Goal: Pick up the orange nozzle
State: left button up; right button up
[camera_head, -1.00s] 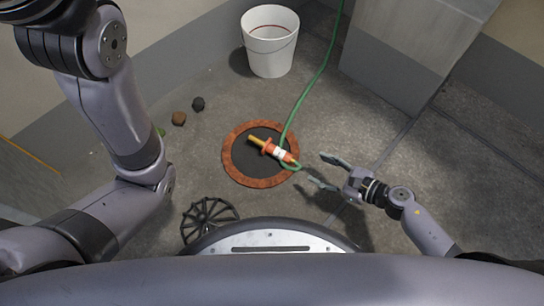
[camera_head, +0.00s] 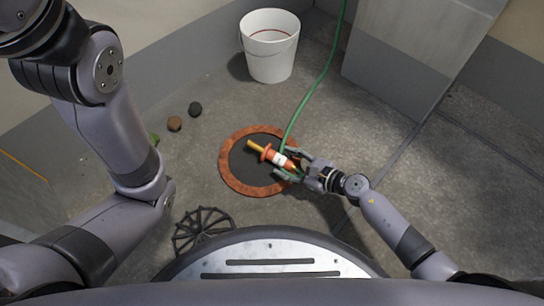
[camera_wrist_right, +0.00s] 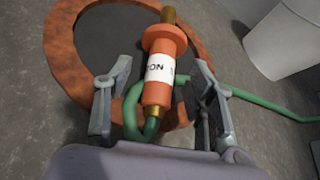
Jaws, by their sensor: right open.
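The orange nozzle (camera_head: 275,157) has a white label and a brass tip, and lies on a dark round mat with a rust-coloured rim (camera_head: 228,177). In the right wrist view the nozzle (camera_wrist_right: 158,90) points away from me, with the green hose (camera_wrist_right: 133,112) looping at its near end. My right gripper (camera_head: 292,165) is open at the nozzle's hose end. In the wrist view its fingers (camera_wrist_right: 158,92) stand on either side of the nozzle, with gaps visible between. My left arm comes in from the left; its gripper is out of view.
A white bucket (camera_head: 270,58) stands at the back, by the wall. A grey block (camera_head: 405,60) stands at the back right. Two small stones (camera_head: 174,124) lie left of the mat, and a black spoked grate (camera_head: 203,230) lies near my base. The floor at right is clear.

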aim_at(282, 160)
jog(key=b+x, duration=0.1)
jog(key=x, duration=0.1)
jog(key=b+x, duration=0.1)
jog(key=x, duration=0.1)
jog(key=shift+d+f, duration=0.25)
jog(key=shift+w+a+f, duration=0.1)
jog(key=shift+w+a, duration=0.2)
jog(key=shift+c, duration=0.5)
grip_shut()
